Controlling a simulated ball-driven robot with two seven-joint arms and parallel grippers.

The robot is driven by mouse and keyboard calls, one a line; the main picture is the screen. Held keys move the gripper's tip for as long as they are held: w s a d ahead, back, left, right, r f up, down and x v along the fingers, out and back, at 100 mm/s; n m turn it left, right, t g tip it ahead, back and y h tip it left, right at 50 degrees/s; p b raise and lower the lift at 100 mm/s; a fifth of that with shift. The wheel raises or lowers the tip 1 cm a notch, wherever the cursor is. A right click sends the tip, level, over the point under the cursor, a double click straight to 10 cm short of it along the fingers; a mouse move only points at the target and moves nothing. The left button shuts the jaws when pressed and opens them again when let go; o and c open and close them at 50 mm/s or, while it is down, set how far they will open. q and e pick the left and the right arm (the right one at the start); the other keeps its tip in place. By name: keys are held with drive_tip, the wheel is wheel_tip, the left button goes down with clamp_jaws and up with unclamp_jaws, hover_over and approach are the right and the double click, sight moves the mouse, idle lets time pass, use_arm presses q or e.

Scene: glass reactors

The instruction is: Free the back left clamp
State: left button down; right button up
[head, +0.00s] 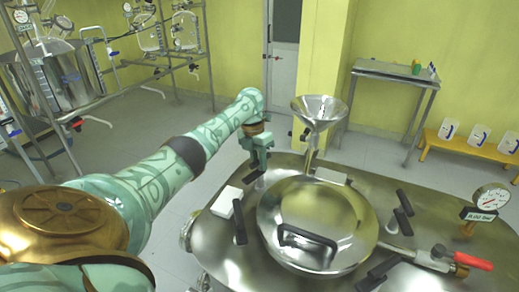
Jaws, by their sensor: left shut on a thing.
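A round steel lid (335,205) with a black handle (307,243) sits on top of the steel reactor (225,262). Black-handled clamps stand around the lid. The back left clamp (257,179) is at the lid's back left edge, and its handle is partly hidden by my gripper. My left gripper (259,169) reaches down from above and is shut on this clamp's handle. Other clamps are the front left one (239,222), the back right one (404,207) and the front right one (378,270). My right gripper is not in view.
A steel funnel (319,112) rises behind the lid. A white block (226,202) lies on the reactor top at left. A pressure gauge (491,198) and red-handled valve (470,260) are at right. A metal table (395,73) and a yellow bench (465,145) stand behind.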

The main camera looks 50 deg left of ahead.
use_arm(q)
drive_tip(key=shift+m, duration=0.3)
drive_tip(key=c, duration=1.3)
unclamp_jaws()
drive_tip(key=a+r+p, duration=0.1)
drive_tip(key=r, duration=0.4)
drive_tip(key=a+r+p, duration=0.1)
drive_tip(key=r, duration=0.4)
drive_tip(key=a+r+p, duration=0.1)
drive_tip(key=r+p, duration=0.1)
drive_tip(key=r, duration=0.4)
drive_tip(key=shift+a, duration=0.1)
drive_tip(key=shift+f, duration=0.1)
